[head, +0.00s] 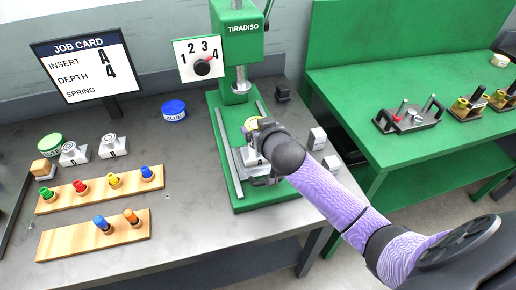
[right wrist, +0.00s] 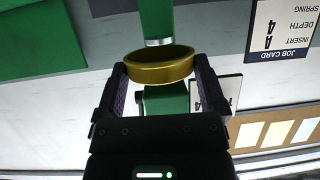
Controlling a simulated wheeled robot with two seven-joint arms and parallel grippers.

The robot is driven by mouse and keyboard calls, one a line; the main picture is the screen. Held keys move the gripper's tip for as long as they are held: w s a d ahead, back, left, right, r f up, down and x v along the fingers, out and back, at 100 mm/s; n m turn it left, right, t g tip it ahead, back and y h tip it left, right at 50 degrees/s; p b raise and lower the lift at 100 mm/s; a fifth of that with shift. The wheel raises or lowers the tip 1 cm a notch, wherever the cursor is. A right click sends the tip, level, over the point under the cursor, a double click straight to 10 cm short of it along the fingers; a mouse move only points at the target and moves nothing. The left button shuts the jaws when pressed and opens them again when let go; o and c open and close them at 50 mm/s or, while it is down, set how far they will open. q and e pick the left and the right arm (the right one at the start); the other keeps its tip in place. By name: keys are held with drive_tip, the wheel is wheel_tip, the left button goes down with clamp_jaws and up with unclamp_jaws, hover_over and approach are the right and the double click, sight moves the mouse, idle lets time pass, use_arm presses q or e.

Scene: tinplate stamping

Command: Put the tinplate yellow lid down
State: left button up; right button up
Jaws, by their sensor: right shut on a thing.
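The yellow lid (right wrist: 160,68) is gold-yellow and round, held between the two fingers of my right gripper (right wrist: 158,75) in the right wrist view. In the head view the lid (head: 251,123) shows only in part, over the bed of the green press (head: 238,205), beneath its ram. My right gripper (head: 256,133) is shut on the lid, and my wrist hides much of it. I cannot tell whether the lid touches anything below. My left gripper is not in view.
A blue lid (head: 174,107) and a green lid (head: 50,144) lie on the grey bench. Wooden racks (head: 95,245) with coloured knobs stand front left. The job card (head: 82,85) stands behind, reading A and 4. Small grey blocks (head: 317,138) stand right of the press.

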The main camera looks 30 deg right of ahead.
wheel_tip(320, 180, down, 6)
drive_tip(key=shift+f+b, duration=0.1)
drive_tip(key=shift+b, duration=0.7)
